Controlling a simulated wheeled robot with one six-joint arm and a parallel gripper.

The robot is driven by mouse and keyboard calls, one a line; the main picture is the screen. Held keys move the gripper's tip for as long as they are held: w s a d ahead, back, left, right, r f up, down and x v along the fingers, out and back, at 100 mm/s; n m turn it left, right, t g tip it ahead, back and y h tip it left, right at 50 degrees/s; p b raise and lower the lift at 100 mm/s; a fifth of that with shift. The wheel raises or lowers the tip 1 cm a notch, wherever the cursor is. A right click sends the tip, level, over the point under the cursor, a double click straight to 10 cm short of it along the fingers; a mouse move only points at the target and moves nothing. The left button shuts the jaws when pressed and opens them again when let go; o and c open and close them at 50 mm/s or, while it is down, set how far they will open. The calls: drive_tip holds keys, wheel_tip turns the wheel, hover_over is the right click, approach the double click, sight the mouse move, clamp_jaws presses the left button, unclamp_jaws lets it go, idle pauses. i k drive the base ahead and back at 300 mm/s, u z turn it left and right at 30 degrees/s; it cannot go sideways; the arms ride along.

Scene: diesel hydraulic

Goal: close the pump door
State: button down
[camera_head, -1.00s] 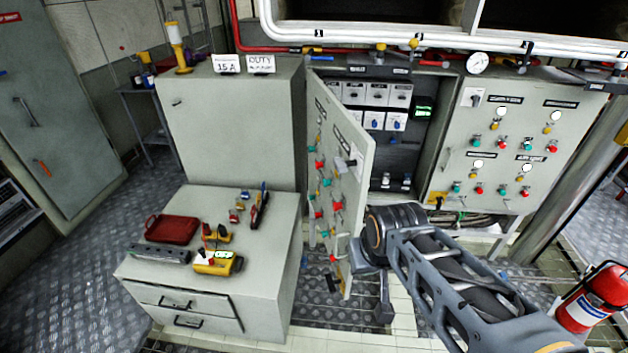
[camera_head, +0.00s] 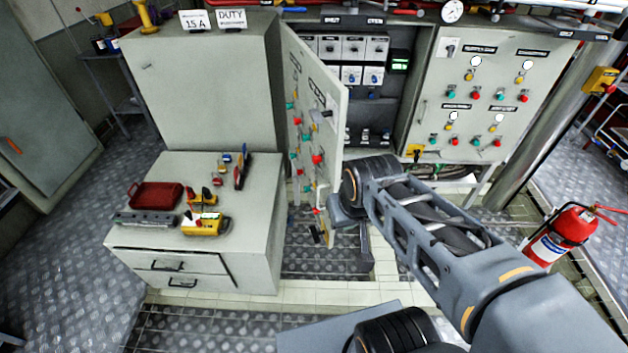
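The pump door (camera_head: 318,115) is a pale grey panel with red, green and yellow buttons and a dark switch. It stands swung out from the open electrical cabinet (camera_head: 407,100), hinged on its left side. Its lower part is partly hidden by my arm. My gripper (camera_head: 345,225) is at the door's lower free edge, pointing down and away from me. I cannot tell whether it touches the door, and its fingers are too small and partly hidden to tell whether they are open.
A grey desk (camera_head: 262,220) with a red case and a yellow meter stands left of the door, before a tall cabinet (camera_head: 200,90). A closed control panel (camera_head: 480,105) is right of the opening. A red fire extinguisher (camera_head: 562,238) stands at right. Metal floor lies between.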

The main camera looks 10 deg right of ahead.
sight(309, 84)
drive_tip(key=z, duration=0.4)
drive_tip(key=k, duration=0.2)
drive_tip(key=u, duration=1.45)
drive_tip(key=i, duration=0.7)
drive_tip(key=u, duration=0.25)
